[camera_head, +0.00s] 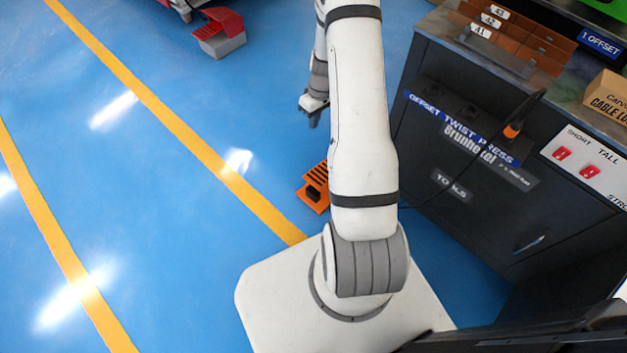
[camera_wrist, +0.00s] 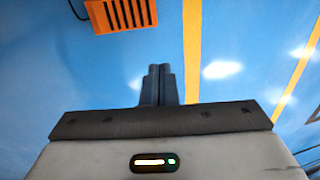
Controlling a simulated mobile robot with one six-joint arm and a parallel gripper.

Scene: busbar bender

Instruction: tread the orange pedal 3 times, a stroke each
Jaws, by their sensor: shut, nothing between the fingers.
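The orange pedal (camera_head: 315,187) lies on the blue floor, left of the dark cabinet, partly hidden behind my arm in the head view. It has dark slots and a dark block on it. In the wrist view the pedal (camera_wrist: 121,13) is at the top, left of the fingers, cut off by the frame edge. My gripper (camera_head: 313,117) hangs above the floor, farther back than the pedal in the head view. In the wrist view its fingers (camera_wrist: 157,84) are together and hold nothing. They are apart from the pedal.
The dark cabinet (camera_head: 450,195) labelled "OFFSET TWIST PRESS" stands at the right, with a cable running down its front. A red and grey pedal-like unit (camera_head: 220,34) lies at the top left. The blue floor (camera_head: 150,190) with yellow lines is clear at the left.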

